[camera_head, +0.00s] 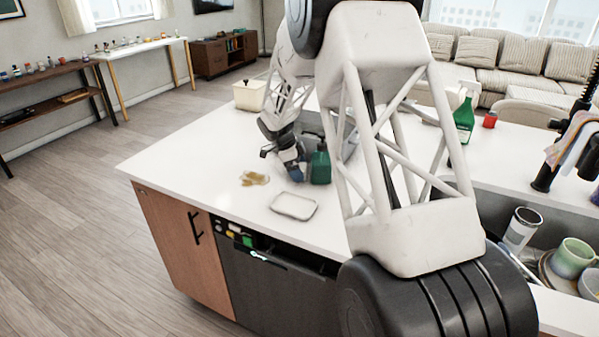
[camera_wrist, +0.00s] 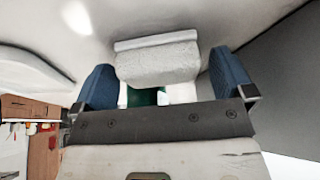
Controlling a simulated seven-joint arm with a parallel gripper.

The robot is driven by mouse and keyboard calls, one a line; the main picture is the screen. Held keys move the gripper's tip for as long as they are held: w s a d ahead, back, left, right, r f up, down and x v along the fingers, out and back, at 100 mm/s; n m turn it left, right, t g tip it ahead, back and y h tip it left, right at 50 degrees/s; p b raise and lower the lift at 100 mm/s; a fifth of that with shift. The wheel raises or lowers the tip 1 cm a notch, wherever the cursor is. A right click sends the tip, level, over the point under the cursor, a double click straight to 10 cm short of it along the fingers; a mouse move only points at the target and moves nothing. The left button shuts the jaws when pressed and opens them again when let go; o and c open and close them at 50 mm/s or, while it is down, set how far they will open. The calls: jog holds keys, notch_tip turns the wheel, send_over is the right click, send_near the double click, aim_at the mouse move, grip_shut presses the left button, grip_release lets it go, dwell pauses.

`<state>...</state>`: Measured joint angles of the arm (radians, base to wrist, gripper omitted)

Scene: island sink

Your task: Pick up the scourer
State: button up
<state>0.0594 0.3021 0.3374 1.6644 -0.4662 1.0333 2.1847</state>
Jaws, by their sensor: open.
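A pale grey, rough-textured block (camera_wrist: 157,64), which looks like the scourer, shows in the wrist view between the two blue fingers of my gripper (camera_wrist: 161,58). A narrow gap shows at its right side; at its left I cannot tell whether the finger touches it. My gripper is open. In the head view my gripper (camera_head: 283,164) is low over the white island counter, just left of a dark green bottle (camera_head: 320,165). The scourer cannot be made out there, with my gripper and arm in front. Something green (camera_wrist: 146,97) shows below the block in the wrist view.
A cream container (camera_head: 250,95) stands behind my gripper. A green spray bottle (camera_head: 464,117) and red object (camera_head: 490,119) stand right. The counter's left end is clear.

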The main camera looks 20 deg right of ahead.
dwell(0.5)
jog(key=c, duration=1)
jog(key=shift+a+r, duration=0.1)
jog(key=shift+r, duration=0.5)
jog(key=a, duration=0.1)
jog(key=w+a, duration=0.1)
jog(key=a, duration=0.1)
jog(key=shift+w+a, duration=0.25)
jog(key=shift+a, duration=0.05)
notch_tip(320, 180, up, 14)
jog(key=shift+f, duration=0.1)
